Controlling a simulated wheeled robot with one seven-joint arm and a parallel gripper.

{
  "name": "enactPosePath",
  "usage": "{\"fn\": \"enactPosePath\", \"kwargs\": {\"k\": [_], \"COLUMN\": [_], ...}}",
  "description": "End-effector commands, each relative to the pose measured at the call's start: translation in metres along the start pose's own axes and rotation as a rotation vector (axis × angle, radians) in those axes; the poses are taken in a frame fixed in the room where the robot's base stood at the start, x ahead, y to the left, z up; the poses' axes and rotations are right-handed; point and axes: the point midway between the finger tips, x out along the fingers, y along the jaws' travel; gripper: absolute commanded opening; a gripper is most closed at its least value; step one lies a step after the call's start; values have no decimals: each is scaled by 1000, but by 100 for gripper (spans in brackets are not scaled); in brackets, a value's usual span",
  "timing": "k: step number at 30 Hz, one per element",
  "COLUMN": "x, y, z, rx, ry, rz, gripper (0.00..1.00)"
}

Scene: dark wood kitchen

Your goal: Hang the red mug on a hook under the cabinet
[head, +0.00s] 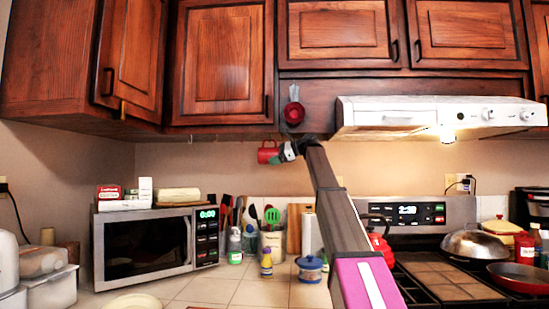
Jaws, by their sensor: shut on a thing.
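The red mug (267,155) is in the air just below the underside of the upper cabinet (222,62), left of the range hood. It is small in the picture and looks roughly upright. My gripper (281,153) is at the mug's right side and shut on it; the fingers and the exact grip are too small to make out. A small dark hook (190,138) seems to show under the cabinet, left of the mug. I cannot tell whether the mug touches a hook.
A dark red round item (294,113) hangs on the cabinet front above my gripper. The white range hood (440,116) is to the right. Below are a microwave (150,247), a utensil holder (273,244), a blue pot (310,270) and the stove (450,280).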

Motion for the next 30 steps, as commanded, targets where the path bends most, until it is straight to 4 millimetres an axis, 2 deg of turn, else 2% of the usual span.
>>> {"fn": "enactPosePath", "kwargs": {"k": [5, 6, 7, 8, 14, 19, 23, 30], "x": [0, 0, 0, 0, 0, -12, -33, -80], "y": [0, 0, 0, 0, 0, 0, 4, 13], "z": [0, 0, 0, 0, 0, 0, -6, -18], "rx": [0, 0, 0, 0, 0, 0, 1, 0], "ry": [-1, -1, -1, -1, 1, 0, 1, 0], "rz": [-1, -1, -1, 0, 0, -1, -2, -2], "gripper": [48, 88, 98, 100, 100, 100, 100, 100]}}
